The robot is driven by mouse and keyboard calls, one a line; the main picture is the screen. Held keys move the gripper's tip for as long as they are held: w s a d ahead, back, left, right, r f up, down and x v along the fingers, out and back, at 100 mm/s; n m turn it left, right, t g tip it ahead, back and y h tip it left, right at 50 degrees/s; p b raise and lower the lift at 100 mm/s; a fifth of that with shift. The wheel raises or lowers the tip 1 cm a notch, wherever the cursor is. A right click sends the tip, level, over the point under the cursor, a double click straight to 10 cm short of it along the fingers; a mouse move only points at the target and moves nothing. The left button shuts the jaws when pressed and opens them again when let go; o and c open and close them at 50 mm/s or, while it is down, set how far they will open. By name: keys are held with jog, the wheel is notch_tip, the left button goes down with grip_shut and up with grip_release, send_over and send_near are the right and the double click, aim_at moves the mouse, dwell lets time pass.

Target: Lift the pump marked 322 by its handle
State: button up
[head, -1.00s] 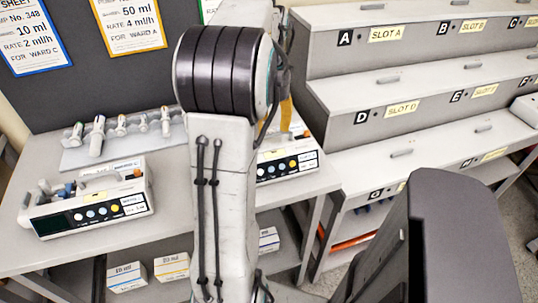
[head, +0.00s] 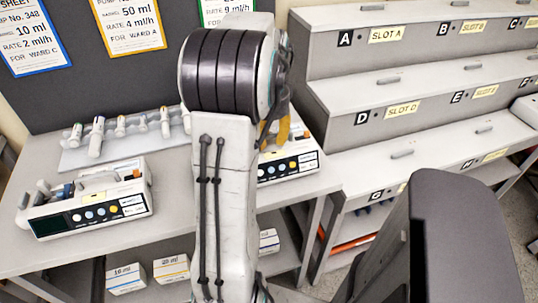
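Two infusion pumps with dark screens and coloured buttons stand on the grey table. The left pump (head: 86,208) is in full view, with its grey handle on top. The right pump (head: 290,168) is partly hidden behind my raised arm; only its right front end shows. Their number labels are too small to read, so I cannot tell which is marked 322. A small dark and yellow part of my gripper (head: 284,127) shows at the right edge of my arm, above or at the right pump. The arm hides the rest, including the fingertips and any contact.
A grey rack with several syringes (head: 118,137) lies behind the left pump. Instruction sheets (head: 130,22) hang on the dark board. Stepped shelves with lettered slots (head: 425,120) stand at right. Small boxes (head: 171,268) sit on the lower shelf. Bare table lies between the pumps.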

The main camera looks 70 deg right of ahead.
grip_shut()
jog(key=shift+r, duration=0.2)
